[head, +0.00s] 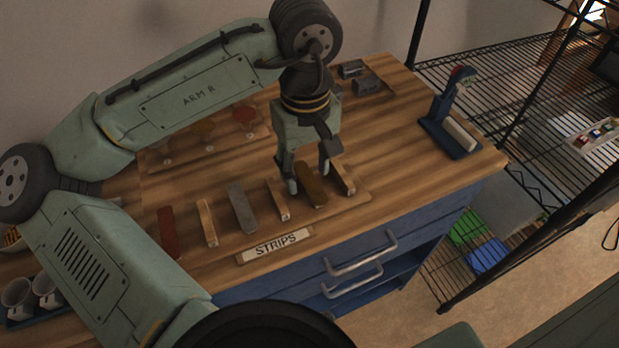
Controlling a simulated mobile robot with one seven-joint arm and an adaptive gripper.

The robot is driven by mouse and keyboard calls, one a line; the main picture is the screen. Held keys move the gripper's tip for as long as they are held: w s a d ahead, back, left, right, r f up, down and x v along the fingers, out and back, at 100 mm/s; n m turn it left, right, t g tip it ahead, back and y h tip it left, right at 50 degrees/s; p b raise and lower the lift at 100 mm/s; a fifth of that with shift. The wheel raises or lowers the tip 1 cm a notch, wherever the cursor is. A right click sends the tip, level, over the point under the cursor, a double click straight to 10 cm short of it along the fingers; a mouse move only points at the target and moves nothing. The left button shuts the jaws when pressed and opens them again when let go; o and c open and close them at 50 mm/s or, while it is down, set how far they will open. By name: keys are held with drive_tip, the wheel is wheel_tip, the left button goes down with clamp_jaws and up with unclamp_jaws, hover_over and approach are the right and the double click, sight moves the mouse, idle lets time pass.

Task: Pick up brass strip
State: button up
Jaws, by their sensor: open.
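The brownish-gold strip (313,193), which looks like the brass one, stands near the right end of a row on the wooden bench. My gripper (308,181) points down over it with its fingers apart. One fingertip is by the strip's left side and the other by its far right edge. The strip's upper end shows between the fingers; I cannot tell whether either finger touches it. A reddish strip (168,232) and a grey strip (240,208) stand further left. The STRIPS label (275,245) lies in front of the row.
Thin wooden pieces (207,222) stand between the strips, and another (343,178) is close to the gripper's right. A blue stand (450,130) is at the bench's right. Metal blocks (367,85) lie at the back. A wire rack (480,150) stands beyond the right edge.

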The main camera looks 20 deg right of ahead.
drive_tip(key=shift+c, duration=0.5)
clamp_jaws()
